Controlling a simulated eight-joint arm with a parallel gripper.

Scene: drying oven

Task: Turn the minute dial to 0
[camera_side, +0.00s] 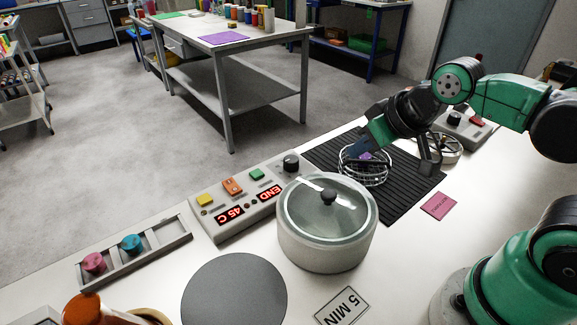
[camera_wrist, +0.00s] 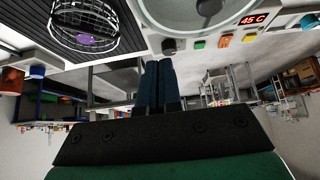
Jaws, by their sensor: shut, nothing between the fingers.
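The control panel (camera_side: 245,200) carries a round black dial (camera_side: 291,162) at its right end. The dial also shows in the wrist view (camera_wrist: 169,46), beside the green button. One red display (camera_side: 271,193) reads END and another (camera_side: 229,214) reads 45 C. I cannot read the dial's pointer. My gripper (camera_side: 358,149) is shut and empty, to the right of the dial and apart from it, above the dark ribbed mat. In the wrist view its two dark fingers (camera_wrist: 156,80) lie together.
A glass-lidded pot (camera_side: 326,245) stands just in front of the panel. A wire basket (camera_side: 364,178) with a purple item sits on the ribbed mat (camera_side: 400,195) near my gripper. Yellow, orange and green buttons line the panel. A grey disc (camera_side: 235,290) lies at the front.

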